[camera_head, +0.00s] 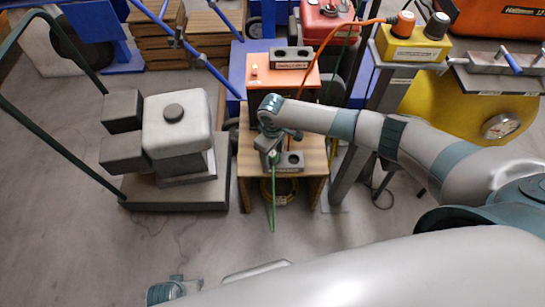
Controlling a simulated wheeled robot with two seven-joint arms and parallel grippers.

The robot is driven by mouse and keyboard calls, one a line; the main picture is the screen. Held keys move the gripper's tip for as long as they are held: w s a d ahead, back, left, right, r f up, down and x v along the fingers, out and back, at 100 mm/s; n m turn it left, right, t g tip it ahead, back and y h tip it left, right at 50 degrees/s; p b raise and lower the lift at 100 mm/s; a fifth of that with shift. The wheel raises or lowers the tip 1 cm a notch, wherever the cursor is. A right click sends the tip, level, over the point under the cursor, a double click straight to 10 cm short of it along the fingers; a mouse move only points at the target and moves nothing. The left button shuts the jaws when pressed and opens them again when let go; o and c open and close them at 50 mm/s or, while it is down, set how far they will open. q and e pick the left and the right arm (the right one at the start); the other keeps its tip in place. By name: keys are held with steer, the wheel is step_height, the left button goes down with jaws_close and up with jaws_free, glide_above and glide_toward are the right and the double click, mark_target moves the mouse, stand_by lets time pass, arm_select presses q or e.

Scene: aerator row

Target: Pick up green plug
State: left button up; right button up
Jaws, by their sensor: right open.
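The green plug (274,155) stands at the left end of a small grey two-hole socket block (297,168) on a wooden stand (247,167). Its green cable hangs down the stand's front. My right gripper (269,148) is open and points down at the plug, its fingers just above or beside it. The gripper partly covers the plug, and I cannot tell whether they touch. The block's right hole is uncovered. A teal and grey part of mine shows at the bottom left edge, with no left fingers visible.
A grey machine (178,125) on a dark base stands left of the stand. Behind the stand is an orange box (263,78) with another two-hole block (291,57). A yellow box (411,48) with orange and dark plugs is at upper right. The floor in front is clear.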

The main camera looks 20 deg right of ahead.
mark_target(272, 153)
arm_select(q)
steer(key=shift+s+f, duration=0.25)
arm_select(e)
steer(key=shift+c, duration=0.6)
steer(key=c, duration=1)
steer(key=shift+c, duration=0.2)
steer(key=shift+r, duration=0.45)
step_height(272, 153, up, 4)
steer(key=shift+w+f, duration=0.1)
steer(key=shift+f, duration=0.15)
arm_select(q)
steer(key=f, duration=0.1)
steer(key=f+p, duration=0.1)
steer(key=s+f, duration=0.1)
steer(key=shift+s+a+f, duration=0.1)
steer(key=shift+a+f, duration=0.2)
arm_select(e)
steer(key=s+d+r, duration=0.6)
steer(key=s+d, duration=0.1)
steer(key=s, duration=0.2)
steer(key=shift+s+r, duration=0.15)
steer(key=shift+r, duration=0.15)
